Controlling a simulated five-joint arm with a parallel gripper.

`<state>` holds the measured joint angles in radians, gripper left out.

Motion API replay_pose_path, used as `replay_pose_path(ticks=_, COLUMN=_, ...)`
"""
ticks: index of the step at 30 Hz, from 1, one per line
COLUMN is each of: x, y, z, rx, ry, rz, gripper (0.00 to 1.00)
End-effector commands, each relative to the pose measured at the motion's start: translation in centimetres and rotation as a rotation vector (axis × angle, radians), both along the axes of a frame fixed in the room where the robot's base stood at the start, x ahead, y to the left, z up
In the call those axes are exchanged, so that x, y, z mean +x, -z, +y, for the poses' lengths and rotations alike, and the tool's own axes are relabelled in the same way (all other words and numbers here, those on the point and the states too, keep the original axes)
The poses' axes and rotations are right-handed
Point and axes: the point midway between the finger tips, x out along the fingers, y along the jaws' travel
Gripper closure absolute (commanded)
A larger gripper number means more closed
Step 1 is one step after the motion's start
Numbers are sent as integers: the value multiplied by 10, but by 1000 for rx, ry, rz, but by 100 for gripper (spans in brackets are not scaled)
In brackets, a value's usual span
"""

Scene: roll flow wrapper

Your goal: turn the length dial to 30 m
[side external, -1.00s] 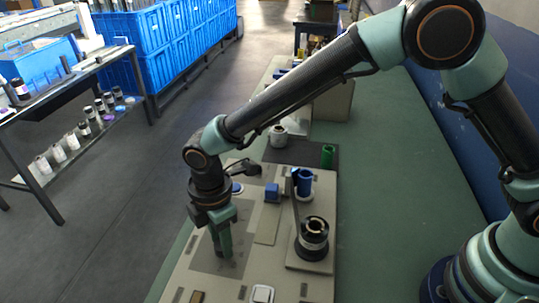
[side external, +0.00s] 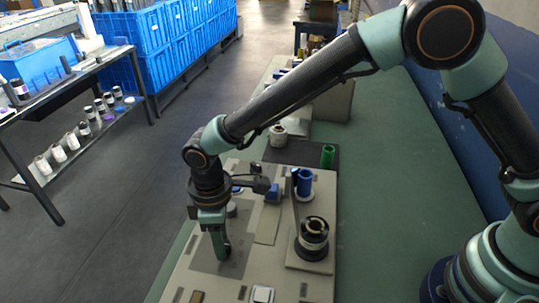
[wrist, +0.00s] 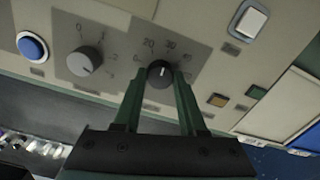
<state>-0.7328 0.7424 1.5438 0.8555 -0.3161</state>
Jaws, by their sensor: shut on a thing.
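The length dial (wrist: 160,70) is a black round knob with a pale pointer mark, set in a grey panel printed with numbers around it. The 20 and 30 labels stand above the knob in the wrist view, with more numbers to each side. The pointer mark points roughly up, between 20 and 30; its exact reading is too small to tell. My gripper (wrist: 158,82) has its two green fingers shut on the knob, one on each side. In the side view my gripper (side external: 222,252) reaches down to the panel and mostly hides the dial.
A second, grey dial (wrist: 85,61) and a blue button (wrist: 32,45) lie left of the length dial. A white rocker switch (wrist: 249,20) and an amber square (wrist: 218,100) lie to its right. A black roll (side external: 314,238) stands right of my gripper in the side view.

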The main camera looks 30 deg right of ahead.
Motion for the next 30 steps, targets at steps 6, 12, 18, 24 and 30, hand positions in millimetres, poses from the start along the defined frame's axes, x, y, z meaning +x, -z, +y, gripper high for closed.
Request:
replay_pose_path(ticks=6, x=0, y=-1, z=0, rx=0, ry=69, rz=0, gripper=100)
replay_pose_path(ticks=12, x=0, y=-1, z=0, rx=0, ry=89, rz=0, gripper=100)
replay_pose_path(ticks=18, x=0, y=-1, z=0, rx=0, ry=90, rz=0, gripper=100)
replay_pose_path(ticks=24, x=0, y=-1, z=0, rx=0, ry=89, rz=0, gripper=29)
replay_pose_path(ticks=30, x=0, y=-1, z=0, rx=0, ry=89, rz=0, gripper=29)
